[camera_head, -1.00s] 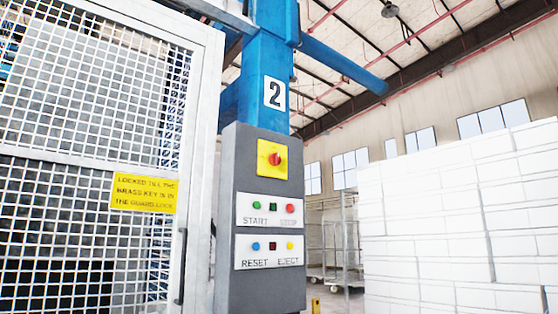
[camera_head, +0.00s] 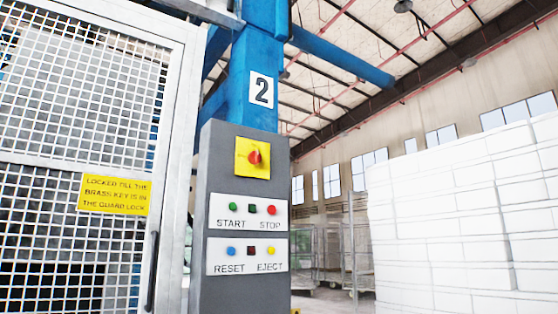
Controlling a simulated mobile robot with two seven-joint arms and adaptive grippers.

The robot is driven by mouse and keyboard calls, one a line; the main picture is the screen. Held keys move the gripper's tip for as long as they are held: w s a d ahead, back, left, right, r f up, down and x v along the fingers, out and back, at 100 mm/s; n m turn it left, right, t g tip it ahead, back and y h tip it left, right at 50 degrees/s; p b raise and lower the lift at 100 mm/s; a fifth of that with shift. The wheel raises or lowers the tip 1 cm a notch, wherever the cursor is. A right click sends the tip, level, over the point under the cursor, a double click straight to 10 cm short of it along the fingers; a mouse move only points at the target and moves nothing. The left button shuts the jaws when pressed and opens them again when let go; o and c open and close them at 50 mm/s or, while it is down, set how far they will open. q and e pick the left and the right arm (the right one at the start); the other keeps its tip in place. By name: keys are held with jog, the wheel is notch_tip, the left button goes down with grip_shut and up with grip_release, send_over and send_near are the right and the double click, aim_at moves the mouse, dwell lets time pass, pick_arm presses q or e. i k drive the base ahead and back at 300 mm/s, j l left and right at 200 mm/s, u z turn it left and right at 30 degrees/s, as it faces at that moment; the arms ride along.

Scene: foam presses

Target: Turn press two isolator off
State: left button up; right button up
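The press two isolator (camera_head: 255,157) is a red rotary knob on a yellow square plate (camera_head: 242,170), near the top of a grey control box (camera_head: 213,170). The box is on a blue column (camera_head: 253,113) bearing a white "2" sign (camera_head: 262,89). I cannot tell the knob's exact setting. Below it, one white panel (camera_head: 247,215) is labelled START and STOP, and another (camera_head: 246,256) RESET and EJECT. Neither of my grippers shows in the head view.
A mesh guard door (camera_head: 75,95) with a dark handle (camera_head: 152,270) stands left of the box, bearing a yellow warning sign (camera_head: 115,194). White stacked blocks (camera_head: 465,210) fill the right side. Wheeled cages (camera_head: 335,255) stand behind, in the gap between.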

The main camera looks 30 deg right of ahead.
aim_at(255, 157)
jog(key=l+z, duration=0.2)
jog(key=l, duration=2.05)
